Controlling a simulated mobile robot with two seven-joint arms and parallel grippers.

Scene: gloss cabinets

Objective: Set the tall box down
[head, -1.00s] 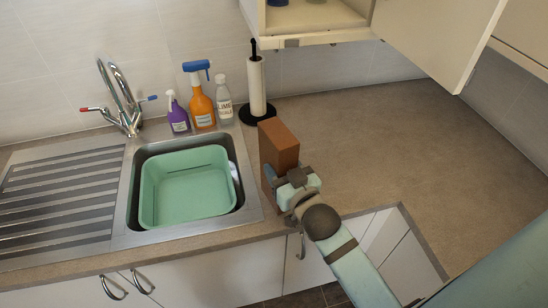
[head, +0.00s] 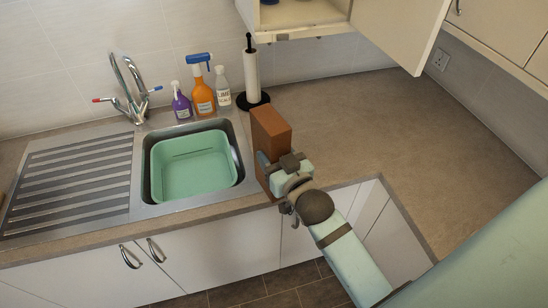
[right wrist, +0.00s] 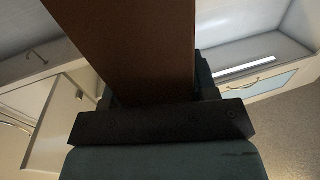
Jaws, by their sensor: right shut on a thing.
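The tall box (head: 268,132) is a plain brown upright block at the front of the counter, just right of the sink. My right gripper (head: 272,166) is shut on its lower part, with a finger showing at its left side. In the right wrist view the box (right wrist: 130,50) rises from between the jaws of the gripper (right wrist: 160,105) and fills the middle. The box's base is mostly hidden, so I cannot tell whether it touches the counter (head: 350,135). My left gripper is not in view.
The sink with a green basin (head: 195,165) is left of the box. Spray bottles (head: 202,95) and a paper towel holder (head: 251,75) stand behind. An open cabinet door (head: 400,30) hangs above the back counter. The counter to the right is clear.

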